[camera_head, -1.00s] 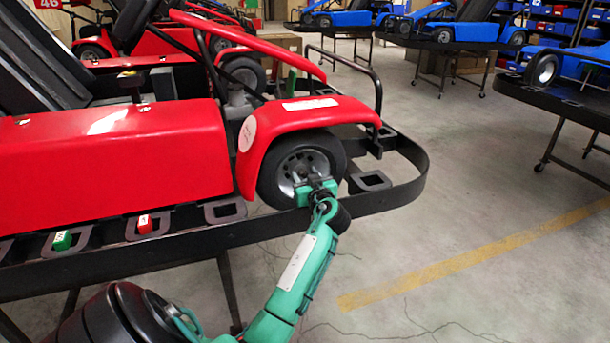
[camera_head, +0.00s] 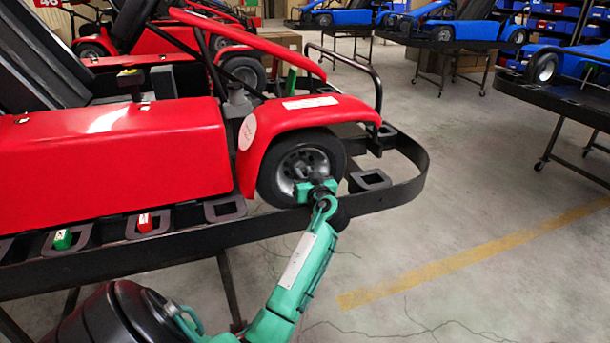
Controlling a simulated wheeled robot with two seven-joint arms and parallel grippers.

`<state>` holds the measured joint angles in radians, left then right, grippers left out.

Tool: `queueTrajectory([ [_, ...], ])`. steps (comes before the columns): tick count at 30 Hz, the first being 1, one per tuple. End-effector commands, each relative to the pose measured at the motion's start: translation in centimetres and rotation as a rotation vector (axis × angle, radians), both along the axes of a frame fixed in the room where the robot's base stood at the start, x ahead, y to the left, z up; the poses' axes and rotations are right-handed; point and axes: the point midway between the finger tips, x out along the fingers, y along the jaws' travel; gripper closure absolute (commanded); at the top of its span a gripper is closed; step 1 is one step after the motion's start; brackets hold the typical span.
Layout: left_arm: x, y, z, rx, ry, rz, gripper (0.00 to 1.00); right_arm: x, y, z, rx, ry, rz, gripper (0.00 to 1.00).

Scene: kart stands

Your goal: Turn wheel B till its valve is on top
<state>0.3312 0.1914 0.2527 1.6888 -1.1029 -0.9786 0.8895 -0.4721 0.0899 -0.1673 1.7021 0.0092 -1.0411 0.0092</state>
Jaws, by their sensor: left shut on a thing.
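The black-tyred wheel (camera_head: 296,160) with a grey rim sits under the red front fender (camera_head: 310,112) of the red kart. I take it as wheel B, though I cannot read a letter. A round white label (camera_head: 249,132) is on the fender's side, its text too small to read. My left gripper (camera_head: 308,188), on the green arm, is shut on the lower right part of the wheel. The gripper hides that part, and I cannot make out the valve. My right gripper is not in view.
The kart rests on a black stand (camera_head: 412,190) with a raised curved rim close to the wheel and arm. A green block (camera_head: 62,239) and a red block (camera_head: 145,222) sit in stand slots. Blue karts (camera_head: 455,33) stand behind.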

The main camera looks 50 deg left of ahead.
Motion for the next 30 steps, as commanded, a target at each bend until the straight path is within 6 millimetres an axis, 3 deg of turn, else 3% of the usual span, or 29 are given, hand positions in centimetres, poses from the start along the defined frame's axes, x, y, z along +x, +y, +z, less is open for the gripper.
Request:
queueTrajectory([
  [8,0.0,0.0,-0.1,0.003,0.010,0.000,1.00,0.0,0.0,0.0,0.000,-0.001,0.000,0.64],
  [9,0.0,0.0,-0.1,0.003,0.010,0.000,0.77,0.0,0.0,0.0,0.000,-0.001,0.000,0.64],
  [12,0.0,0.0,-0.1,0.003,0.010,0.000,0.57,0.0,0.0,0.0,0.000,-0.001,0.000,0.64],
  [23,-0.1,-0.4,-0.1,0.003,0.009,-0.001,0.57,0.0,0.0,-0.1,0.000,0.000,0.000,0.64],
  [27,-0.9,-2.1,-0.2,0.002,0.007,-0.003,0.57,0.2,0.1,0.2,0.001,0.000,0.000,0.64],
  [30,-1.8,-4.1,-0.3,0.000,0.007,-0.003,0.57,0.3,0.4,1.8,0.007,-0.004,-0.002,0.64],
])
